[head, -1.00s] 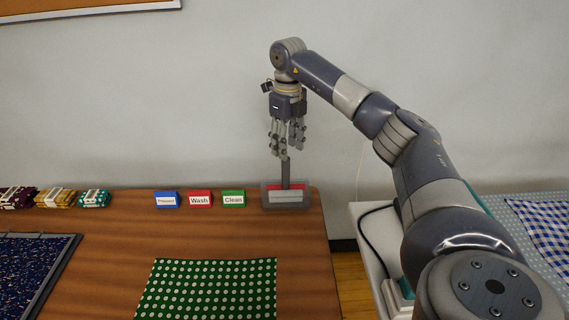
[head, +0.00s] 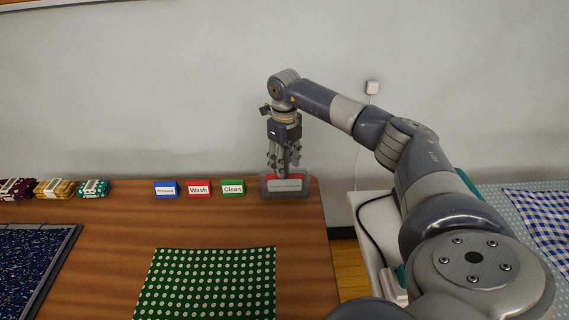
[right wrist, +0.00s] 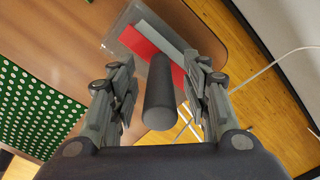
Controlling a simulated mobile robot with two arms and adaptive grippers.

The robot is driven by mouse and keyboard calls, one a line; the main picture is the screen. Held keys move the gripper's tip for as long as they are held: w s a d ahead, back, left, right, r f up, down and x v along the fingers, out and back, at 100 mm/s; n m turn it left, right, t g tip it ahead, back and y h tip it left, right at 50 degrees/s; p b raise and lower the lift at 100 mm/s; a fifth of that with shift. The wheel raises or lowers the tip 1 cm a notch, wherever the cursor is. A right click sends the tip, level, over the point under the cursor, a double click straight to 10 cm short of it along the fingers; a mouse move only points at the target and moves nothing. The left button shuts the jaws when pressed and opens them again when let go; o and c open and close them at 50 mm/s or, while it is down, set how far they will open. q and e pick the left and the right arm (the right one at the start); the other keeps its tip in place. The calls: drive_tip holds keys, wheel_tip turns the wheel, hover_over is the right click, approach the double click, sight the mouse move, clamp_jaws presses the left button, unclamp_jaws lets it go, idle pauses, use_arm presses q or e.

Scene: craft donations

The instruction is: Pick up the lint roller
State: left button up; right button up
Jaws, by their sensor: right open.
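The lint roller (right wrist: 159,97) shows in the right wrist view as a dark grey cylinder rising from a grey stand (right wrist: 118,50) with a red and a grey strip. The stand (head: 266,192) also shows at the table's back right corner in the head view, where the fingers mostly hide the roller. My right gripper (head: 283,168) points down just above the stand. Its fingers (right wrist: 165,75) are open, one on each side of the roller, with a visible gap on both sides. My left gripper is not in view.
Blue (head: 166,188), red (head: 199,188) and green (head: 232,187) label blocks stand left of the stand. A green dotted cloth (head: 210,285) and a dark speckled mat (head: 35,260) lie nearer. Folded fabrics (head: 54,188) sit at the back left. The wall (head: 170,90) is close behind.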

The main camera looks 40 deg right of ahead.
drive_tip(key=shift+f, duration=0.2)
drive_tip(key=shift+c, duration=0.3)
drive_tip(key=shift+r, duration=0.1)
clamp_jaws()
